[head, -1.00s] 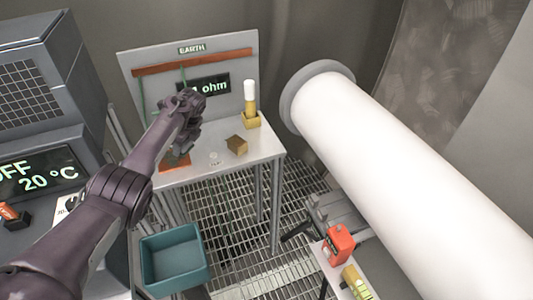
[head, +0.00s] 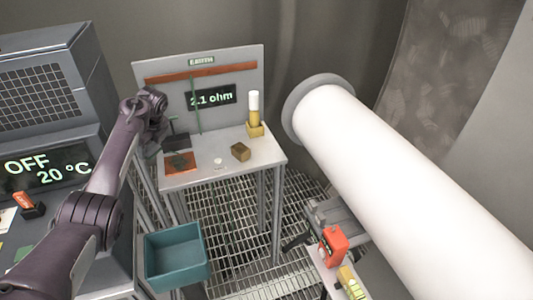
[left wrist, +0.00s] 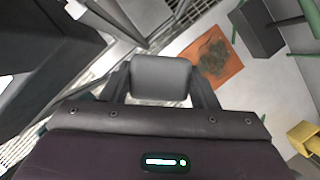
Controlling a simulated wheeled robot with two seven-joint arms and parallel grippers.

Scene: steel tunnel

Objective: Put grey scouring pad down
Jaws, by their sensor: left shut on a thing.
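The grey scouring pad (left wrist: 160,78) shows in the left wrist view as a grey block between the two fingers of my left gripper (left wrist: 160,92), which is shut on it. In the head view my left gripper (head: 158,128) is at the left edge of the small bench (head: 225,165), left of the orange-brown plate (head: 180,163). The pad cannot be made out there. The plate carries a dark greenish patch and also shows in the left wrist view (left wrist: 215,58), beyond the pad. My right gripper is not in view.
A dark box (head: 177,142) stands behind the plate. A brown block (head: 240,153), a small pale disc (head: 217,161) and a yellow holder (head: 255,130) are on the bench. A teal bin (head: 177,256) is below. A large white pipe (head: 400,170) fills the right.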

